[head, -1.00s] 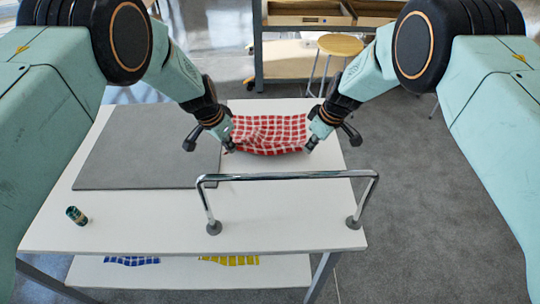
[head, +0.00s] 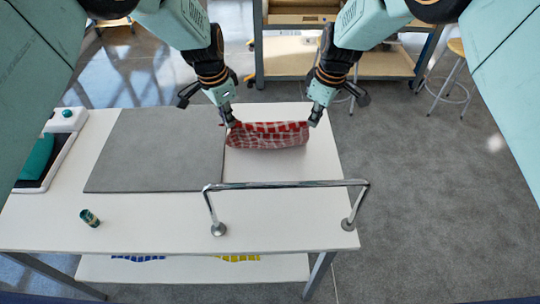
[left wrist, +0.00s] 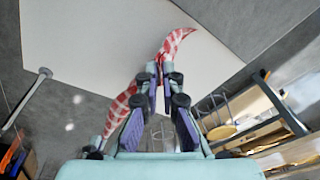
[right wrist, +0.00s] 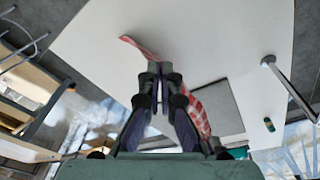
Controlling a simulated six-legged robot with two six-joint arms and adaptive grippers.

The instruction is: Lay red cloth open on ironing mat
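The red and white checked cloth (head: 268,135) hangs between my two grippers above the right part of the white table. Its top edge is stretched between them and its lower part hangs folded. My left gripper (head: 232,122) is shut on the cloth's left corner; the cloth also shows at its fingertips in the left wrist view (left wrist: 172,45). My right gripper (head: 313,121) is shut on the right corner; the cloth shows in the right wrist view (right wrist: 140,47). The grey ironing mat (head: 155,150) lies flat and bare on the table, left of the cloth.
A chrome rail (head: 285,185) stands along the table's front right. A small green cylinder (head: 90,218) lies front left. A tray with a teal iron-like object (head: 38,160) is at the left edge. Blue and yellow cloths (head: 237,258) lie on the lower shelf.

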